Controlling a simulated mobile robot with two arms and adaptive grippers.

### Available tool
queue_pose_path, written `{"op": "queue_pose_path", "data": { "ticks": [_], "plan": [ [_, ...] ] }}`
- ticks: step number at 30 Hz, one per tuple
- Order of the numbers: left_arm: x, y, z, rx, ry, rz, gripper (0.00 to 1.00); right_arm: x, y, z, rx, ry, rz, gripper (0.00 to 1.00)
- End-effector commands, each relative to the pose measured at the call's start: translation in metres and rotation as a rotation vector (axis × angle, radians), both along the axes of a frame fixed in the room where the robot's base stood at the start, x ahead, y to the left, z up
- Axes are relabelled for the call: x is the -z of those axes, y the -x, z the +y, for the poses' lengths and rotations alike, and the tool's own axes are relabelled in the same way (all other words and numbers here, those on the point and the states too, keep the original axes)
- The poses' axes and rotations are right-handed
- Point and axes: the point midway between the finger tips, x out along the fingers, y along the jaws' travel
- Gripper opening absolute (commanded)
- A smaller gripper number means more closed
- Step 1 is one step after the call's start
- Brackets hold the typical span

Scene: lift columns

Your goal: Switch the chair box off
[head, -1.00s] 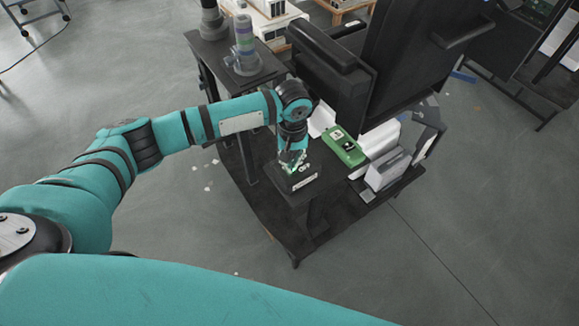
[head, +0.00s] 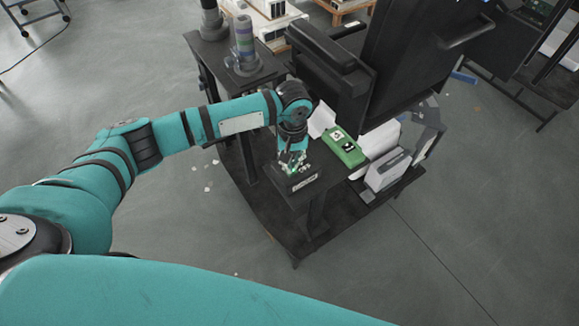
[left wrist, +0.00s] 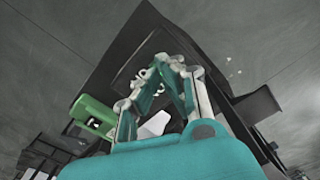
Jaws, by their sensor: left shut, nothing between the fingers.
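A small dark box (head: 303,184) with pale marks on its front edge stands on a dark post in front of the black chair (head: 335,68). My left gripper (head: 292,168) points down at the top of this box, its fingers closed together and empty. Whether the tips touch it, and how its switch is set, I cannot tell. In the left wrist view the fingers of my left gripper (left wrist: 178,70) meet over a dark surface with pale markings. A green box (head: 345,148) with two small panels on top sits beside the chair. My right gripper is out of view.
Grey and white equipment (head: 388,170) lies right of the green box. A dark platform (head: 262,205) lies below. Open floor surrounds it.

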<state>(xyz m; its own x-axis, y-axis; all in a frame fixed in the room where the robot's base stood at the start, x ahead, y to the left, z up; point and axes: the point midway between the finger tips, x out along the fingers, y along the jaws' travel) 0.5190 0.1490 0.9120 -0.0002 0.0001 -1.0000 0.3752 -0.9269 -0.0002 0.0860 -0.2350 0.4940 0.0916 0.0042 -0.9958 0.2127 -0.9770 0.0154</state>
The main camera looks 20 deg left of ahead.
Motion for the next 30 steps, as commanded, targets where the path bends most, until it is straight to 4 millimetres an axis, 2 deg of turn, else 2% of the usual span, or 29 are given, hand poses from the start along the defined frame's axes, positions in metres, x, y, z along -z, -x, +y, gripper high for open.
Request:
{"op": "queue_pose_path", "data": {
  "ticks": [30],
  "plan": [
    [0.013,0.0,0.0,0.0,0.0,0.0,0.0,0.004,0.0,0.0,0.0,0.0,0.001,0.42]
  ]
}}
